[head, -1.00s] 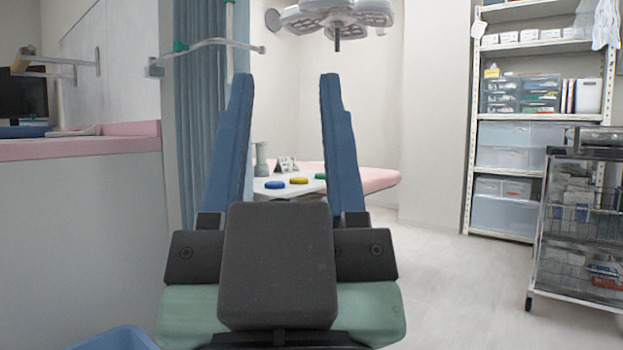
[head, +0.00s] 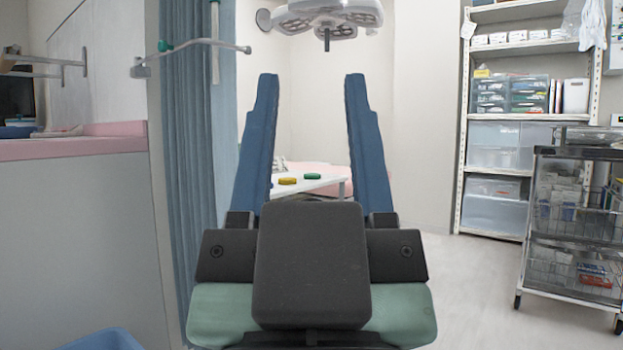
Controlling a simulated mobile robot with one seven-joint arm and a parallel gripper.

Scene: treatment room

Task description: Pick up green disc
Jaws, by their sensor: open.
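The left finger hides part of the table's left side.
A counter with a pink top (head: 75,147) and a blue curtain (head: 185,120) stand close on the left. A wire-basket cart (head: 575,225) and a shelf rack (head: 500,125) stand on the right. The floor (head: 465,280) before the rack is clear.

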